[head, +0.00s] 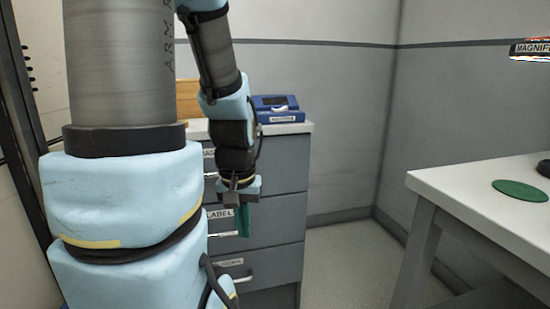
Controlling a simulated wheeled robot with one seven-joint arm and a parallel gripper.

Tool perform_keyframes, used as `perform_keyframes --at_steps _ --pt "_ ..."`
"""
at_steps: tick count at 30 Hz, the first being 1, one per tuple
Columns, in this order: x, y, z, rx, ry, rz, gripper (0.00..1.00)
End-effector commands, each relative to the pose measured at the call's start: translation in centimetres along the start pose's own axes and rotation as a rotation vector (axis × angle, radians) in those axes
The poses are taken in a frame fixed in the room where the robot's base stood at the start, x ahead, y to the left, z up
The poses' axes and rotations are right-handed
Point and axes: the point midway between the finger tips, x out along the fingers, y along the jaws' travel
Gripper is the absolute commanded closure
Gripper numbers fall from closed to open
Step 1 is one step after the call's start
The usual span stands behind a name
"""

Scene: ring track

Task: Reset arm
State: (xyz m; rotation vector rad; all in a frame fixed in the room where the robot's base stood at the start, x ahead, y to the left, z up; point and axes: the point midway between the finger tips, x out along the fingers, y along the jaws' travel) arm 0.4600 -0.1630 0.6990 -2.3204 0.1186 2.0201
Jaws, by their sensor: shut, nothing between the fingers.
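My arm (120,190) fills the left of the head view, with light blue shells and grey links. It folds over at the top and comes down again nearer the middle. My gripper (244,222) hangs at its end, fingers pointing down, in front of the grey drawer cabinet (276,200). Its green fingers are shut with nothing between them. Part of the cabinet front and its labels is hidden behind my arm. I cannot tell how far the fingers are from the drawer fronts.
A blue case (278,104) and a wooden object (188,98) sit on the cabinet top. A white table (450,185) stands at the right with a green disc (520,191) and a dark object at the edge. Bare floor (350,250) lies between cabinet and table.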

Motion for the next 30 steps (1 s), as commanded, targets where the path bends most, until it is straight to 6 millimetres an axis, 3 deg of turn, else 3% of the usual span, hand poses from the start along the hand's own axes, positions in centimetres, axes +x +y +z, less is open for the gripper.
perform_keyframes --at_steps 1,18,24,30 --pt "-3.4 0.0 -0.5 0.0 0.0 0.0 1.0" --pt "-20.6 0.1 -2.9 0.001 0.0 0.0 1.0" --pt "-23.4 0.1 -3.3 0.001 0.0 0.0 1.0" --pt "-23.7 0.1 -3.3 0.001 0.0 0.0 1.0"
